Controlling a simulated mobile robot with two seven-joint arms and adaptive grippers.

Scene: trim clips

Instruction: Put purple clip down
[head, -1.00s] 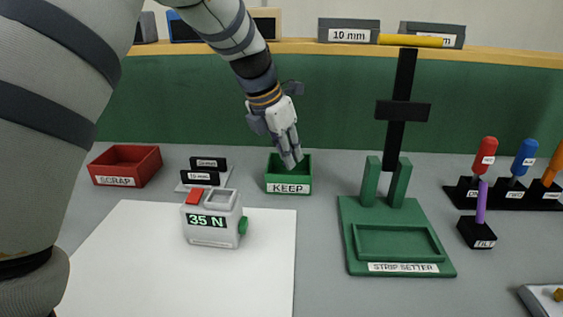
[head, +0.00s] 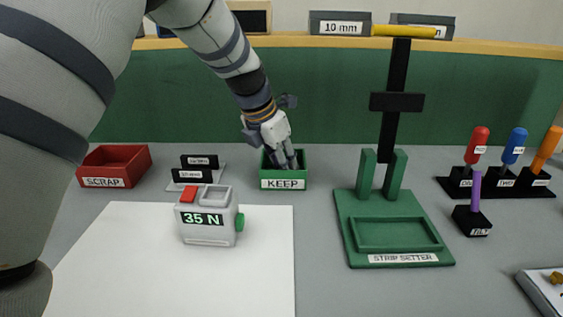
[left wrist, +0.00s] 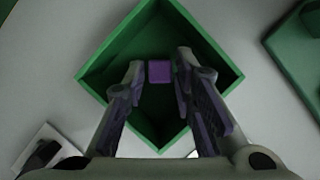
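The purple clip (left wrist: 160,72) is a small block in the left wrist view, inside the green KEEP bin (head: 283,184). The bin also shows in the left wrist view (left wrist: 113,65). My left gripper (head: 284,164) reaches down into the bin. Its fingers (left wrist: 160,62) stand apart on either side of the clip, with narrow gaps showing; it looks open. The bin's front wall hides the clip and the fingertips in the head view. My right gripper is not in view.
A red SCRAP bin (head: 112,168) and small labelled black blocks (head: 192,176) stand left of the KEEP bin. A grey 35 N tester (head: 207,218) is in front. The green strip setter (head: 400,258) and several coloured-handled tools (head: 476,147) are to the right.

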